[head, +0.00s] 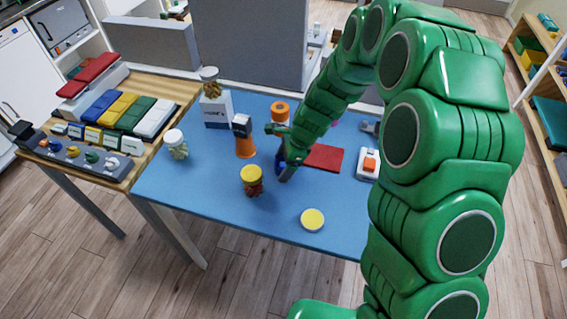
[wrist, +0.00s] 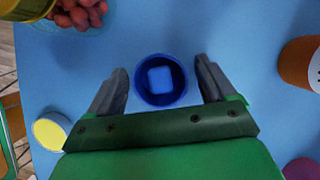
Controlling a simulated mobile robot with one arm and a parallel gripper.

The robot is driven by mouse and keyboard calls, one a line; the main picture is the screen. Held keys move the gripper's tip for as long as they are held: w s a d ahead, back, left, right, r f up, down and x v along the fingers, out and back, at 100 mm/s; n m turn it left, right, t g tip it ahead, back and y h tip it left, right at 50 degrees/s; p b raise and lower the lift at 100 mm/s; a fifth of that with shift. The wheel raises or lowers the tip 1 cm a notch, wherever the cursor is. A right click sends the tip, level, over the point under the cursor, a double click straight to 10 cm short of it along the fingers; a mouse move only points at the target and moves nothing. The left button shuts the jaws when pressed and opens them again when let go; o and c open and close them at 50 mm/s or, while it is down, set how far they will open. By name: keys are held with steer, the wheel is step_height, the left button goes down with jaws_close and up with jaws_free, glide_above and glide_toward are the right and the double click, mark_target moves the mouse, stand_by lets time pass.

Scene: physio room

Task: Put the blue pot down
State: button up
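The blue pot (wrist: 138,82) shows in the wrist view as a round dark-blue rim with a lighter blue square shape inside. It is between the two fingers of my gripper (wrist: 162,80), with a gap on each side, so the fingers do not appear to touch it. The gripper is open and points down at the blue table (head: 200,188). In the head view my gripper (head: 284,172) is low over the middle of the table, and only a little of the pot (head: 279,157) shows beside it. The pot seems to be at table level, but its base is hidden.
A yellow-lidded jar (head: 252,182) stands left of my gripper; a yellow disc (head: 312,219) lies in front. An orange bottle (head: 245,146), an orange-topped container (head: 280,111) and a red mat (head: 325,158) are close by. The table's front left is clear.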

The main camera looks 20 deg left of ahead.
steer(key=shift+r, duration=0.15)
steer(key=v, duration=1.1)
steer(key=s+d+r+n+h, duration=0.1)
steer(key=s+d+r+n, duration=0.3)
steer(key=s+d+r, duration=0.35)
steer(key=s+d+r+n+h, duration=0.1)
steer(key=s+d+r+n, duration=0.3)
steer(key=s+d, duration=0.6)
steer(key=s+d+r+n+h, duration=0.2)
steer(key=s+d+r+n, duration=0.2)
steer(key=s+d, duration=0.6)
steer(key=s+n, duration=0.1)
steer(key=s, duration=0.2)
steer(key=shift+s+d, duration=0.35)
